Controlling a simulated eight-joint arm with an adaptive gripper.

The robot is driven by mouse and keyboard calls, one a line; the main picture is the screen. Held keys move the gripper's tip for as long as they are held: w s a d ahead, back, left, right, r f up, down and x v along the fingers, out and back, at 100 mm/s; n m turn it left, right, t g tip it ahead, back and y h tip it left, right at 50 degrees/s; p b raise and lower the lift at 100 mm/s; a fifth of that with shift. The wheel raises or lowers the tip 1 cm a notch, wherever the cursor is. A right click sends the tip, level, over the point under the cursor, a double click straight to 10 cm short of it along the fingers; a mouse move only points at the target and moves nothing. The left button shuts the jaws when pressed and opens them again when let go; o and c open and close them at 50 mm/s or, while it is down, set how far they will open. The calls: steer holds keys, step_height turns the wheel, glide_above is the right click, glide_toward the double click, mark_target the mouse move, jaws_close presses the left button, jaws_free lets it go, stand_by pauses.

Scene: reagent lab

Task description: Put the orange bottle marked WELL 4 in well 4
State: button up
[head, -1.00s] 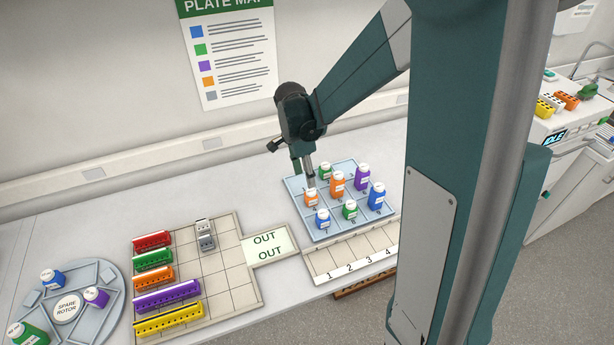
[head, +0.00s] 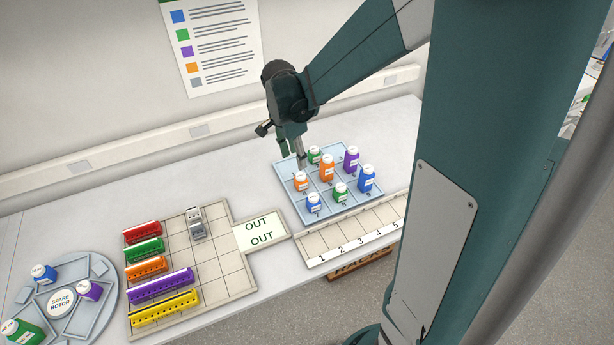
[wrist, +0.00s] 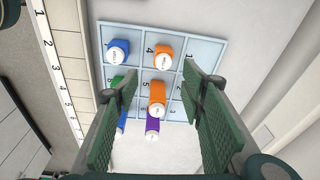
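Two orange bottles stand in the pale blue gridded tray (head: 290,168): a short one (head: 300,182) at the left and a taller one (head: 327,168) in the middle. In the wrist view, the short one (wrist: 163,55) is beside the printed 4 and the taller one (wrist: 157,95) stands between my fingers in the picture. Their label text is too small to read. My gripper (head: 299,160) is open and empty above the back-left of the tray; its fingers (wrist: 160,85) are spread.
Blue (head: 314,204), green (head: 340,192) and purple (head: 351,160) bottles share the tray, with another blue and another green. The OUT sign (head: 262,232), a board of coloured racks (head: 240,278) and the spare rotor (head: 98,318) are to the left. The table behind the tray is clear.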

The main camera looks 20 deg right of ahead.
steer(key=s+a+r+n+t, duration=0.3)
steer(key=s+r+n, duration=0.4)
steer(key=s, duration=0.4)
steer(key=s+a+r+n+t+y, duration=0.1)
steer(key=s+a+r+n+t, duration=0.2)
steer(key=s+r+n, duration=0.5)
steer(key=shift+s+n+t+y, duration=0.3)
steer(key=shift+s+n, duration=0.5)
steer(key=shift+s, duration=1.05)
